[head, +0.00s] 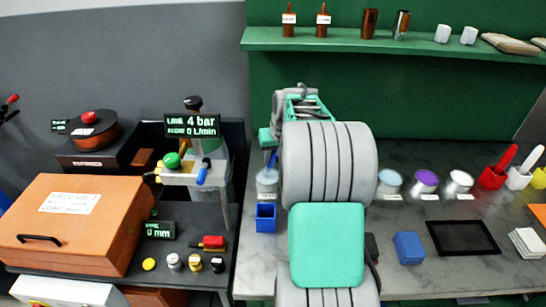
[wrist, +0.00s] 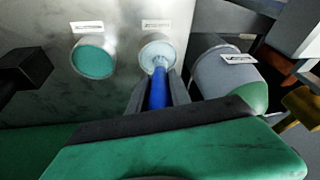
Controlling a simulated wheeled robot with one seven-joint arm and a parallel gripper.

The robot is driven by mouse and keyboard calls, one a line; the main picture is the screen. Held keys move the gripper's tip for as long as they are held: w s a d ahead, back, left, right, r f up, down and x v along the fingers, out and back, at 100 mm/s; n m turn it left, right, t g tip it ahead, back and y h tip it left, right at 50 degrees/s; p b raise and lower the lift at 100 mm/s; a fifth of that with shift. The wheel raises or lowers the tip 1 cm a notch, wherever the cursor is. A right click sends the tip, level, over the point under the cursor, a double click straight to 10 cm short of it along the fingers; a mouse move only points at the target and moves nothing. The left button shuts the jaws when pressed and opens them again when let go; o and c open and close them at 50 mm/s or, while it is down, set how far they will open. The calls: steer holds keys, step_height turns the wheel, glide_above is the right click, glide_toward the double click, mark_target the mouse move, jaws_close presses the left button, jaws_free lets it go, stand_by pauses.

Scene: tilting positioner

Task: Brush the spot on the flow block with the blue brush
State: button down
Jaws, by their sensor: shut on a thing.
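My gripper (wrist: 157,86) is shut on the blue brush (wrist: 157,94), with a grey finger on each side of its handle. The brush's lower end reaches into a small round pot (wrist: 151,62) with pale contents. In the head view the brush (head: 271,159) stands over this pot (head: 266,182), left of my grey arm. A pale block with green, yellow and blue valve handles, apparently the flow block (head: 209,172), stands farther left below a "4 bar" display. I cannot make out a spot on it.
An empty blue holder (head: 265,220) stands in front of the pot. A teal-filled pot (wrist: 94,58) and a larger grey vessel (wrist: 222,75) flank the pot in the wrist view. An orange case (head: 75,222) and several small knobs are at left. My arm hides part of the marble bench.

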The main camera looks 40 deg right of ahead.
steer(key=shift+r+p, duration=2.25)
steer(key=shift+r, duration=1.25)
steer(key=shift+f, duration=0.1)
